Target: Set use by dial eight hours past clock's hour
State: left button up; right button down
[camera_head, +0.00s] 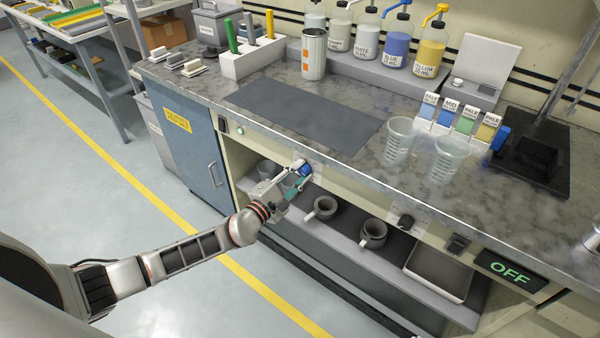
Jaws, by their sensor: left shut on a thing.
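My left gripper (302,178) reaches in from the left to the front panel below the counter edge. Its fingers are shut at a pale plate (316,168) on that panel, around a dial that they mostly hide. The dial's markings and setting cannot be read. A second, dark knob (405,221) sits on another pale plate further right on the same panel, with nothing touching it. I see no clock face that I can read. My right gripper is not in view.
An open shelf with grey mugs (373,234) and a tray (438,272) lies below the panel. Clear beakers (448,158) stand on the counter near its front edge. A dark switch (457,244) and an OFF display (510,272) are at the right. The floor in front is clear.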

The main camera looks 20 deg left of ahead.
pick_arm(q)
jog(key=o, duration=1.1)
jog(key=shift+s, duration=0.1)
jog(key=v, duration=1.2)
